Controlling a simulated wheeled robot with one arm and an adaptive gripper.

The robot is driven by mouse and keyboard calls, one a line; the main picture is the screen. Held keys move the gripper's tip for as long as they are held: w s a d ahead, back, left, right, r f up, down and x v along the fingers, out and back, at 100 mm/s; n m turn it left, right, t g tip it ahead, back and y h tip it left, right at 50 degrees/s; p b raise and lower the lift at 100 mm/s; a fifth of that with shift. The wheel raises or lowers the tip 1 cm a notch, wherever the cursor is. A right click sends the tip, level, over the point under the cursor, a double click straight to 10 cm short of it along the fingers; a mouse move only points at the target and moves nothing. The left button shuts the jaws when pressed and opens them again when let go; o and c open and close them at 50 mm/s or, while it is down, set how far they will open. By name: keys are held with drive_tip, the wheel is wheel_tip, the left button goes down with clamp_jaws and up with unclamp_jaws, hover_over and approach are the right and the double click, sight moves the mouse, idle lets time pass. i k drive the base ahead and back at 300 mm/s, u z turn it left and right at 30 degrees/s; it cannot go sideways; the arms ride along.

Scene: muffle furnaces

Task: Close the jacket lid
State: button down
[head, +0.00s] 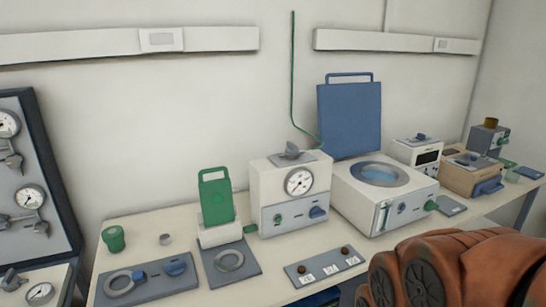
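A blue lid (349,118) with a handle loop on top stands upright, open, at the back of a white box-shaped unit (408,206). I take it to be the jacket lid. The unit's top has a round opening with a grey ring (355,173) and a blue inside. A lever and a knob are on its front, and a green-tipped part is on its right side. My gripper is not in view; an orange-brown part, probably of my arm, fills the lower right corner and covers part of the table front.
A white gauge unit (265,210) stands left of the open unit. A small holder with an upright green plate (216,200) is further left. White and tan boxes (472,175) stand at right. A gauge panel (28,180) is at far left.

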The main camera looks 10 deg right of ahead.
sight(349, 114)
drive_tip(key=z, duration=0.05)
drive_tip(key=k, duration=0.6)
drive_tip(key=z, duration=0.35)
drive_tip(key=i, duration=1.45)
drive_tip(key=z, duration=0.05)
